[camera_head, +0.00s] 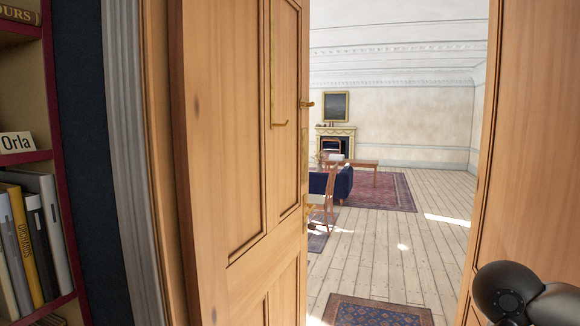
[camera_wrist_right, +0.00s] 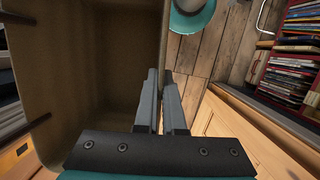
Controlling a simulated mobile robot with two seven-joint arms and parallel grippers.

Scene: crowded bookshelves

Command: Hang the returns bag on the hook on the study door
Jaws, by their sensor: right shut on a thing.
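The study door (camera_head: 240,150) is a panelled wooden door, standing open in the middle left of the head view. A thin brass hook (camera_head: 280,124) hangs down its face near the free edge, with its tip turned out at the bottom. In the right wrist view, my right gripper (camera_wrist_right: 162,80) is shut on the edge of a brown, open-topped bag (camera_wrist_right: 85,60), which looks empty. I take this to be the returns bag; its outside and any handle are hidden. The bag is not visible in the head view. My left gripper is in neither view.
A bookshelf (camera_head: 50,160) with books and an "Orla" sign stands at the far left. The doorway opens onto a room with a plank floor (camera_head: 420,255) and a small patterned rug (camera_head: 375,312). A wooden panel (camera_head: 535,150) stands at right.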

